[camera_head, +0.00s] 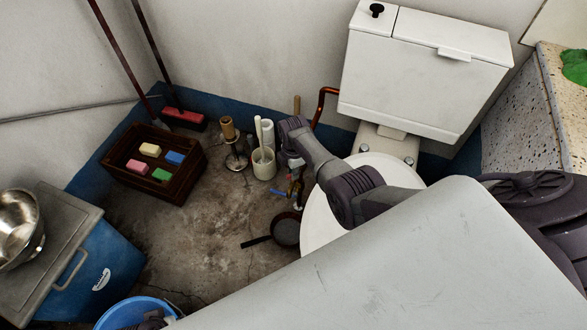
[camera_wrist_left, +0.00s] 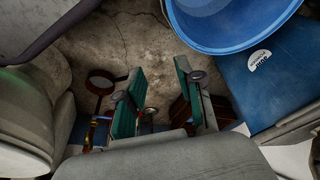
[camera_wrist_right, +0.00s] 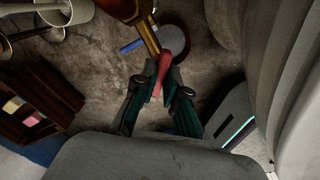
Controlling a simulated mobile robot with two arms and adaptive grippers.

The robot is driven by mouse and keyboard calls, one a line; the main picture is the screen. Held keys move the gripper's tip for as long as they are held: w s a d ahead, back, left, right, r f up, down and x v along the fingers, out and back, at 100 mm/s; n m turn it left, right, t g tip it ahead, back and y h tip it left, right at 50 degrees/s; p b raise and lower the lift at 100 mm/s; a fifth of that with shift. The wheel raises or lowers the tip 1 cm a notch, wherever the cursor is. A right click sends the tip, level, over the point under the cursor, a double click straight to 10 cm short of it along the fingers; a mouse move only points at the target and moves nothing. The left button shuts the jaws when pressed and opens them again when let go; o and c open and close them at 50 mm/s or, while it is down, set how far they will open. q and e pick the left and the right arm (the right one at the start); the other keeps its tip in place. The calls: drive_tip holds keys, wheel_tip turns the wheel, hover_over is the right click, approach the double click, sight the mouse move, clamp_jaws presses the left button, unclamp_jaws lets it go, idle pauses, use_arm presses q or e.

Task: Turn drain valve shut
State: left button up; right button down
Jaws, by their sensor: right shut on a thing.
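The valve has a red lever (camera_wrist_right: 164,66) on brass pipework (camera_wrist_right: 147,36) in the right wrist view. My right gripper (camera_wrist_right: 163,82) is shut on this red lever, with a finger on each side. A blue lever (camera_wrist_right: 132,46) sticks out beside the pipework, apart from the fingers; it also shows in the head view (camera_head: 278,192). In the head view the right gripper is small and partly hidden by my wrist, low beside the toilet. My left gripper (camera_wrist_left: 158,82) is open and empty over the floor in the left wrist view.
A dark pan (camera_head: 286,232) lies near the valve. A white toilet (camera_head: 425,75), a pot with brushes (camera_head: 264,166) and a wooden crate (camera_head: 130,184) with coloured blocks stand around. A blue bucket (camera_wrist_left: 230,45) and blue cooler (camera_head: 95,275) are left. Middle floor is clear.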

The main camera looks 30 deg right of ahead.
drive_tip(key=m+p, duration=0.1)
drive_tip(key=m, duration=0.2)
drive_tip(key=shift+m, duration=1.6)
use_arm(q)
wheel_tip(320, 180, down, 6)
drive_tip(key=s, duration=0.1)
drive_tip(key=shift+s, duration=0.15)
use_arm(e)
drive_tip(key=shift+m, duration=1.3)
use_arm(q)
drive_tip(key=shift+p, duration=0.3)
drive_tip(key=shift+s+a+f+g, duration=0.1)
drive_tip(key=shift+f+g, duration=0.05)
drive_tip(key=shift+g, duration=0.15)
use_arm(e)
drive_tip(key=c, duration=1.3)
unclamp_jaws()
drive_tip(key=shift+o, duration=0.4)
